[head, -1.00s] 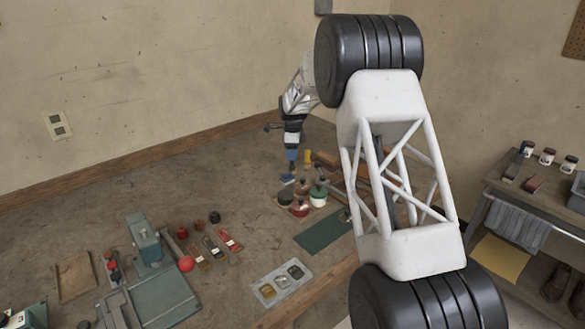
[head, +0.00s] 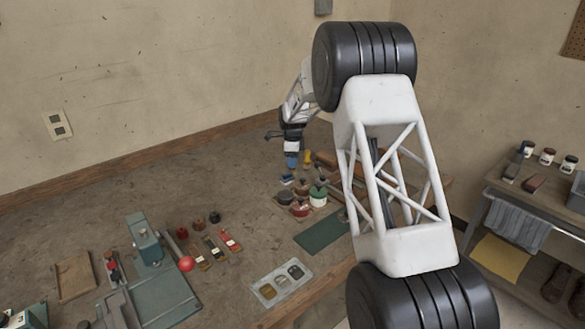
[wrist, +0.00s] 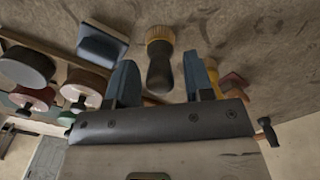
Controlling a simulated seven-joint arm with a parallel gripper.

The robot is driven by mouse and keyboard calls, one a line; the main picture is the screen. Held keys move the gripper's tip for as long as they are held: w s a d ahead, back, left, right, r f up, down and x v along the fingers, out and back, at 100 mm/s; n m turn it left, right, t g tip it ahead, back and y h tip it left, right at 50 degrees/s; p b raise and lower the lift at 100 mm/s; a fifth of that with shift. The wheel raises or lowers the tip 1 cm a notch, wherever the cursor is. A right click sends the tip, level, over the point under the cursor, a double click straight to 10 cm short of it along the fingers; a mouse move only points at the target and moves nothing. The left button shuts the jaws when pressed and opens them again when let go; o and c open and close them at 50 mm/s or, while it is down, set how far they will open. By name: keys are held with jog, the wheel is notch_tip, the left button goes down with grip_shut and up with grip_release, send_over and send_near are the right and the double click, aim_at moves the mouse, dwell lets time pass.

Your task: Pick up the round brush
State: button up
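The round brush (wrist: 160,58) shows in the wrist view, with tan bristles at its upper end and a dark handle pointing down toward my gripper. My gripper (wrist: 158,65) is open, with one blue-grey finger on each side of the brush and visible gaps between. It also shows in the head view (head: 291,166), low over the back of the bench near the jars. I cannot make out the brush for certain in the head view.
A blue block (wrist: 103,43) lies beside the left finger. Several jars and round tins (wrist: 25,65) stand to the left. A yellow-handled item (wrist: 212,72) is close beyond the right finger. The bench top (head: 150,190) at left in the head view has free room.

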jog(key=c, duration=0.8)
jog(key=shift+r, duration=5)
